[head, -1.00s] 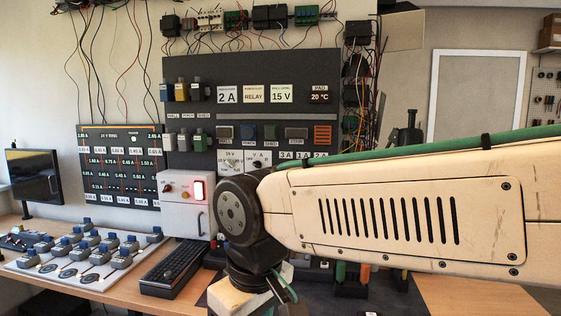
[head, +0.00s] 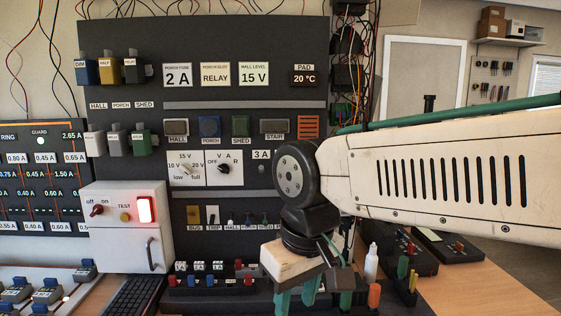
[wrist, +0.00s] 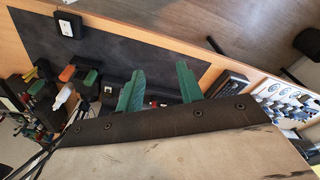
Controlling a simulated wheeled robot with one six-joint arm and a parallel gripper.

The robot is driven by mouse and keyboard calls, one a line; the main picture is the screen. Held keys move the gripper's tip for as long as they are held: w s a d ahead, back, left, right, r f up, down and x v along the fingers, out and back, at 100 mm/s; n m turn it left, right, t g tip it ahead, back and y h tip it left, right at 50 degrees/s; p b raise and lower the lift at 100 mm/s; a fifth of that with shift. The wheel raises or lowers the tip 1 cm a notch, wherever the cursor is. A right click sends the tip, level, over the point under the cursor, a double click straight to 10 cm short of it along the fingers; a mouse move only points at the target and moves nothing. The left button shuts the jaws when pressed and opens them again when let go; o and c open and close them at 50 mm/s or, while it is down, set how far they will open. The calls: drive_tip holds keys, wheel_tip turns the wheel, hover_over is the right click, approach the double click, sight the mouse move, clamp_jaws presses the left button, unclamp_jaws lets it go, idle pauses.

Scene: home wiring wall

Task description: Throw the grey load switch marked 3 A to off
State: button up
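On the dark wall panel, a white 3 A label (head: 261,154) sits just left of my arm's dark joint. A small grey switch (head: 261,168) shows below this label; its lever position is too small to tell. Labels to its right are hidden behind my arm. My gripper (head: 314,292) points down, below and to the right of that switch, in front of the panel's lower part. In the wrist view my gripper (wrist: 160,84) has its two green fingers apart with nothing between them.
A white box (head: 125,235) with a lit red lamp stands at the left. Blocks with red and blue parts (head: 210,280) sit low in front of the panel. A white bottle (head: 371,262) and tools stand to the right of my gripper. A dark mat (wrist: 100,40) shows in the wrist view.

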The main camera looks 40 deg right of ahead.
drive_tip(key=w+d+r+m, duration=0.2)
drive_tip(key=w+r, duration=0.4)
drive_tip(key=w, duration=0.3)
drive_tip(key=m+t, duration=0.4)
drive_tip(key=m, duration=0.3)
approach(263, 168)
drive_tip(key=w, duration=0.1)
drive_tip(key=shift+h, duration=0.3)
drive_tip(key=x, duration=0.8)
drive_tip(key=shift+a+f, duration=0.1)
drive_tip(key=shift+a, duration=0.15)
clamp_jaws()
